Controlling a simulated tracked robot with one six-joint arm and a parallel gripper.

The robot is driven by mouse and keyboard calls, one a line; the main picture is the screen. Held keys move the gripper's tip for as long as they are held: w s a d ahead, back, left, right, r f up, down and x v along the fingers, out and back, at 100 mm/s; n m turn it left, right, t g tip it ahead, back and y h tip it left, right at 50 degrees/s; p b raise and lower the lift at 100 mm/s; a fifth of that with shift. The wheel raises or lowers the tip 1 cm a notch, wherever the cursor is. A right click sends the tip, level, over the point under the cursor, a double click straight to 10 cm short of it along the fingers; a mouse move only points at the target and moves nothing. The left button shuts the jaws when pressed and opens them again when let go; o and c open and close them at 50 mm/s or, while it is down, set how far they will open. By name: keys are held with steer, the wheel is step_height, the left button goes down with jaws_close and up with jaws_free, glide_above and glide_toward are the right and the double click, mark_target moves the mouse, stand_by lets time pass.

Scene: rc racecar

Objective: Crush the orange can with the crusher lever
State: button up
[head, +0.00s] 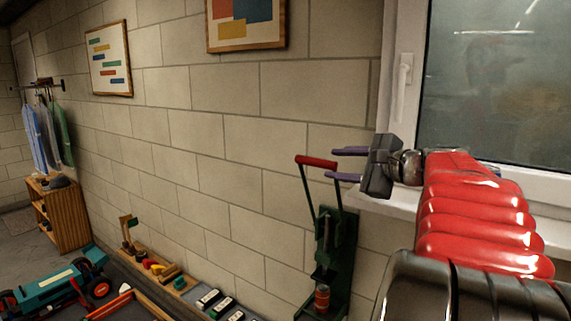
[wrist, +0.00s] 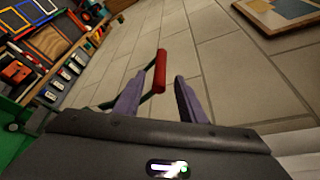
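The green can crusher (head: 338,243) stands against the block wall, its lever raised. The red lever handle (head: 316,161) is at the top of the lever. The orange can (head: 322,297) stands upright low in the crusher; I do not see it in the wrist view. My gripper (head: 331,163) is open, with its purple fingers pointing left at the right end of the handle. In the wrist view, the red handle (wrist: 160,71) shows in the gap between the fingertips of my gripper (wrist: 160,82). I cannot tell whether either finger touches it.
The window sill (head: 385,207) lies just below my gripper. Toy cars (head: 222,306) and a wooden tray of small toys (head: 155,268) line the wall's foot at left. A teal toy vehicle (head: 50,287) is farther left. The wall above the crusher is bare.

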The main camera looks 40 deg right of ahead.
mark_target(322, 164)
steer(key=x, duration=0.8)
steer(key=shift+w, duration=0.2)
steer(key=shift+c, duration=0.5)
jaws_close()
steer(key=shift+a, duration=0.1)
